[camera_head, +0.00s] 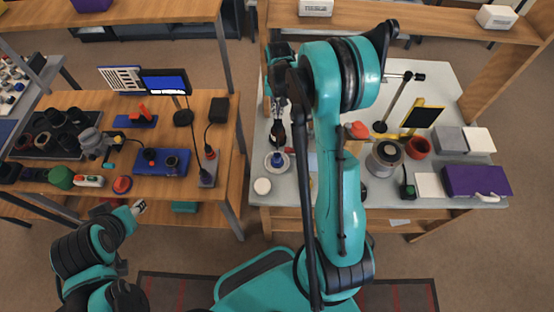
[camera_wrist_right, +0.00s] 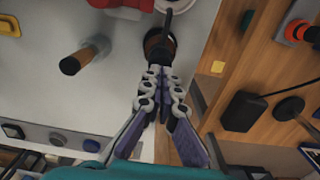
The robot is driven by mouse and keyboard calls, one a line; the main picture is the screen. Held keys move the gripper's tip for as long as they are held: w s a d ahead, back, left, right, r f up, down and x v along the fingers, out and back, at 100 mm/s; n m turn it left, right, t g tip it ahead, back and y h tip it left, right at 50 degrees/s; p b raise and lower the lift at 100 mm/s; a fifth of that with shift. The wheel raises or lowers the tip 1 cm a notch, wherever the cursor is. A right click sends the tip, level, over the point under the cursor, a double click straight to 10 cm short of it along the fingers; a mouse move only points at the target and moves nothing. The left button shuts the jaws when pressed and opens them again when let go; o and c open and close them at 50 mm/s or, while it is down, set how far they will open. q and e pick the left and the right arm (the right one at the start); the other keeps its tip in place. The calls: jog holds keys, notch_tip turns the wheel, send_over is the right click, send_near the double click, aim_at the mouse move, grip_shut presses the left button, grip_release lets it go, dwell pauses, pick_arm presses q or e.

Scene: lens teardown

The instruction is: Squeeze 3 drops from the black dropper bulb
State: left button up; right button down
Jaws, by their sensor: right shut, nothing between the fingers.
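A dark amber-brown bottle (camera_wrist_right: 160,47) with a black top lies just beyond my right fingertips in the right wrist view. In the head view a small dark bottle (camera_head: 277,136) shows just below the right gripper (camera_head: 279,103). The black dropper bulb cannot be clearly told apart from the bottle top, and the fingers partly cover it. The right gripper also shows in the wrist view (camera_wrist_right: 155,78), with its fingers together and nothing between them. I cannot tell whether they touch the bottle. My left gripper (camera_head: 139,207) is low by the left table, its fingers too small to read.
My right arm hides the table's middle.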

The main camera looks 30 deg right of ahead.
notch_tip(320, 180, up, 6)
jog(key=p, duration=0.3)
jog(key=shift+f, duration=0.1)
jog(key=shift+a, duration=0.1)
dwell(0.4)
jog(key=s+a+r+n+t+b, duration=0.3)
jog(key=s+a+r+b, duration=0.25)
jog(key=s+a, duration=0.3)
jog(key=s+a+f+n+t+b, duration=0.1)
jog(key=s+a+t+b, duration=0.1)
jog(key=s, duration=0.3)
jog(key=s+a+f+n+t+b, duration=0.1)
jog(key=s+a+n+t+b, duration=0.1)
jog(key=s+a+b, duration=0.1)
jog(key=shift+s+a+f, duration=0.4)
jog(key=shift+s+a, duration=0.5)
jog(key=shift+s, duration=0.35)
